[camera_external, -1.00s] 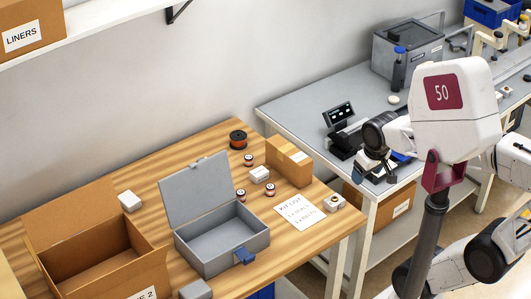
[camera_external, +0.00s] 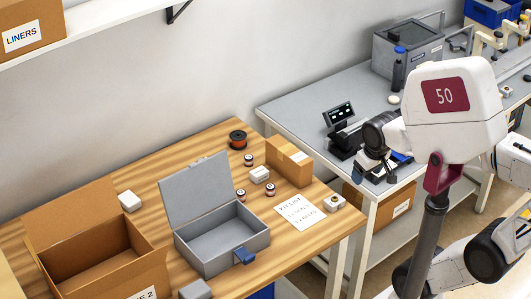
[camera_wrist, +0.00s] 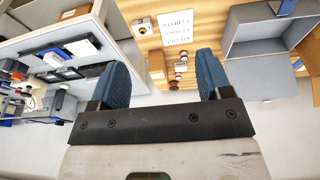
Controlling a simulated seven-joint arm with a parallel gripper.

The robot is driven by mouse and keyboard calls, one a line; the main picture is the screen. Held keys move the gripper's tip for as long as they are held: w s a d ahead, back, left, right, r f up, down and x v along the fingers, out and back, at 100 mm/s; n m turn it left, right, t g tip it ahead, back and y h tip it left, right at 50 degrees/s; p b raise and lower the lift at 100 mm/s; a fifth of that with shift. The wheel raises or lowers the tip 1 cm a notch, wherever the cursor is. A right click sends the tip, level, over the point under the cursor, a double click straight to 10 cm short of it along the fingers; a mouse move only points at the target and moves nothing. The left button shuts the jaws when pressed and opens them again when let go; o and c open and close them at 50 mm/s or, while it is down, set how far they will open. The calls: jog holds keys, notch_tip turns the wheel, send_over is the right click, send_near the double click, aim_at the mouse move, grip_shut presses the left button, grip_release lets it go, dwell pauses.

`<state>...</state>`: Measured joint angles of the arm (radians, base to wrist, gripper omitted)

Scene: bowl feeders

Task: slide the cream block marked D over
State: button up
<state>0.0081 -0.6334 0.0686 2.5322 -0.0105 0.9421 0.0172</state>
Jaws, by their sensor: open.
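Small pale blocks lie on the wooden table: one (camera_external: 130,201) behind the cardboard tray, one (camera_external: 260,175) near the small carton, and one (camera_external: 334,202) with a round detail on top beside the kit list. That last one also shows in the wrist view (camera_wrist: 143,25). No letter D is legible on any, so I cannot tell which is the block. My gripper (camera_wrist: 160,78) is open, with two blue fingers apart and nothing between them. In the external view it hangs right of the wooden table, by the grey bench, away from the blocks.
An open grey box (camera_external: 210,262) with its lid up stands mid-table, left of the kit list sheet (camera_external: 299,211). A cardboard tray (camera_external: 45,272) is at left, a small carton (camera_external: 289,162) at the back. Spools and small cylinders stand nearby. The bench (camera_external: 290,105) holds a small display.

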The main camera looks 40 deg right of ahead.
dwell(0.4)
jog(key=c, duration=0.4)
jog(key=shift+w+a+r, duration=0.1)
jog(key=shift+w+r, duration=0.15)
jog(key=shift+w, duration=0.35)
jog(key=c, duration=0.5)
jog(key=shift+w+a+r+m+y, duration=0.15)
jog(key=shift+w+m, duration=0.1)
jog(key=shift+w, duration=0.35)
jog(key=shift+w+r+m+y, duration=0.15)
jog(key=shift+w+m, duration=0.1)
jog(key=shift+w, duration=0.3)
grip_shut()
jog(key=w+a+f+m+g+y, duration=0.15)
jog(key=w+m+y, duration=0.45)
jog(key=w, duration=2.6)
jog(key=w+f+m+y, duration=0.1)
jog(key=w+f+m, duration=0.4)
jog(key=w+f, duration=0.4)
jog(key=w+f+m+g+y, duration=0.1)
jog(key=w+f+m, duration=0.4)
jog(key=w, duration=1.5)
notch_tip(320, 180, down, 6)
jog(key=shift+d+r+m+y, duration=0.2)
jog(key=shift+m+y, duration=0.1)
jog(key=shift+m, duration=0.1)
